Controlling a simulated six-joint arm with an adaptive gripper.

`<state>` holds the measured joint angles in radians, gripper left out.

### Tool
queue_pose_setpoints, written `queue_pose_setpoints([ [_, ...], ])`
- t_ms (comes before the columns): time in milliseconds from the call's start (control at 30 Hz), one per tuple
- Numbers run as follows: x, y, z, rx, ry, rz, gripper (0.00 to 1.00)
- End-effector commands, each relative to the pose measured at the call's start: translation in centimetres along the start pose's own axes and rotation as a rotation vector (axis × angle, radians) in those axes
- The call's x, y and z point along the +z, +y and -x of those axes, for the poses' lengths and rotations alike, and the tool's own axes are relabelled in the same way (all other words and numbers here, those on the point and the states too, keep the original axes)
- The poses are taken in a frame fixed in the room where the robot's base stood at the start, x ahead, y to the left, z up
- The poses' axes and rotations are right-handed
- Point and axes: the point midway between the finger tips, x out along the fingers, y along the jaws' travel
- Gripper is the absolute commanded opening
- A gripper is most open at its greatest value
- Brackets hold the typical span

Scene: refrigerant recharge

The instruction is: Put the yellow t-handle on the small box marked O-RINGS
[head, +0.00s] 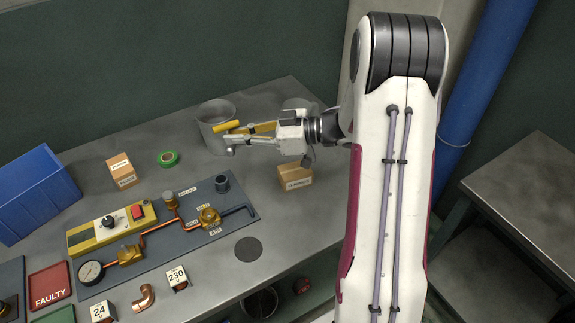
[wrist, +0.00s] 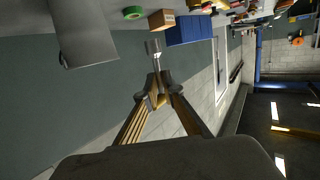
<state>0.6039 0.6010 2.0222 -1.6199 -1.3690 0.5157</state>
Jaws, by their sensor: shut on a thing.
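My gripper (head: 232,138) is shut on the yellow t-handle (head: 226,127) and holds it up in front of the grey metal pot. The yellow crossbar shows at the fingertips, with a short grey part just below. In the wrist view, my gripper (wrist: 153,88) closes around the handle, whose grey end (wrist: 153,47) sticks out past the tips; the fingers partly hide the rest. Two small cardboard boxes stand on the bench: one at left (head: 122,172), one at right (head: 295,177), below my wrist. Their labels are too small to read surely.
The grey pot (head: 209,112) stands behind my fingertips. A green tape roll (head: 168,158) and blue bin (head: 36,195) are to the left. A dark panel (head: 185,252) with pipes, valves and a gauge lies in front. Bare bench top lies between panel and right box.

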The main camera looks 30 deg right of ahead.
Motion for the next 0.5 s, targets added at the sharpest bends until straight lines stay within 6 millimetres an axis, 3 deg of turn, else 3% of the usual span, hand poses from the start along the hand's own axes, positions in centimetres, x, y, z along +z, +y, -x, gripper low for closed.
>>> queue_pose_setpoints([
  [200, -0.2, 2.1, 4.9, 0.101, -0.002, -0.005, 0.0],
  [500, -0.3, 3.5, 11.9, 0.235, -0.006, -0.025, 0.0],
])
